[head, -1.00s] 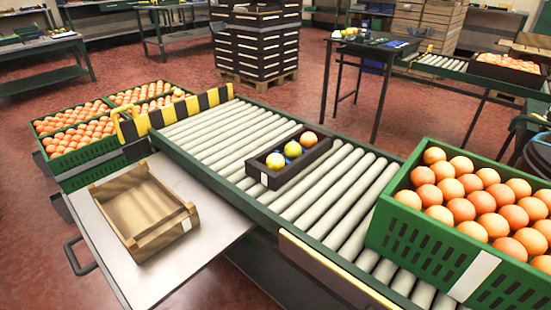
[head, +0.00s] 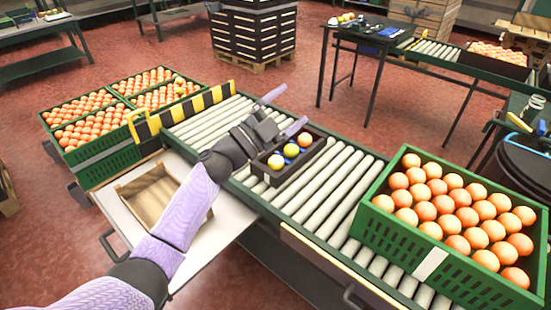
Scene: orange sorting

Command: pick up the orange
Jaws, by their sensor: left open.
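A small dark tray (head: 291,174) sits on the roller conveyor with three round fruits in a row. The right-hand fruit is an orange (head: 305,139), the middle one is a yellow fruit (head: 291,150), and the left one is a yellow-green fruit (head: 275,162). Bits of blue show between them. My left gripper (head: 285,111) is open and empty. Its two fingers point right, just behind the tray in the picture, with the nearer finger beside the tray's back edge. My forearm crosses the conveyor and partly hides the wooden box. My right gripper is not in view.
A large green crate (head: 409,243) full of oranges stands at the right end of the conveyor (head: 330,200). An open wooden box (head: 147,195) sits on the white side table (head: 213,238). Green crates of oranges (head: 106,156) stand at left beside a yellow-black striped barrier (head: 180,112).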

